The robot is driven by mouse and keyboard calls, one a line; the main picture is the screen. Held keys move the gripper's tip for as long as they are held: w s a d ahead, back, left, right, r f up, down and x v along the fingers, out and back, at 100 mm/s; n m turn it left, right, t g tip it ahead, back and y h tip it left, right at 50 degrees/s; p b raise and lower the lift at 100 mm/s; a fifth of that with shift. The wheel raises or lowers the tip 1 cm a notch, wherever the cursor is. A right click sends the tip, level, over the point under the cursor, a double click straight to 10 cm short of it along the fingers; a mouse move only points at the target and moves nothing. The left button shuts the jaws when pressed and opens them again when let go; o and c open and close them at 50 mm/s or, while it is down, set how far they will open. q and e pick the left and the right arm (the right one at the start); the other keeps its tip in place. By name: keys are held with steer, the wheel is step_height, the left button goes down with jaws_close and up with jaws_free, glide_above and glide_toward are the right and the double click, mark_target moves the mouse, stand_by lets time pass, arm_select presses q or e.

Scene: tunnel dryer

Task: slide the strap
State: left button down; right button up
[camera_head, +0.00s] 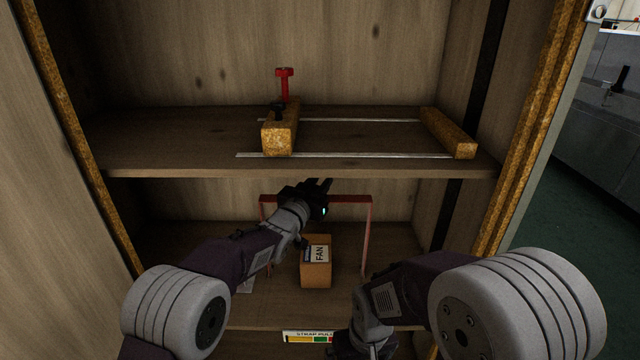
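A label reading "STRAP PULL" (308,336) with coloured patches is on the lower shelf's front edge. No part is clearly recognisable as the strap. A thin red frame (368,235) stands on the lower shelf, around and behind a brown box (316,273) marked "FAN". My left gripper (321,184) is at the red frame's top bar, overlapping it in the picture, above the box. Its two dark fingertips are apart with nothing seen between them; contact with the bar cannot be told. My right arm reaches down to the bottom edge, and its fingertips are not visible.
On the upper shelf (180,145), two thin metal strips (345,155) run between two yellow-brown blocks (448,132). A red knob on a post (284,82) rises by the left block. Side walls bound the cabinet. The upper shelf's left part is clear.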

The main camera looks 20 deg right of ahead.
arm_select(q)
steer(key=c, duration=1.2)
jaws_free()
steer(key=shift+c, duration=0.2)
steer(key=shift+f, duration=0.1)
steer(key=p+v, duration=0.2)
steer(key=v, duration=0.7)
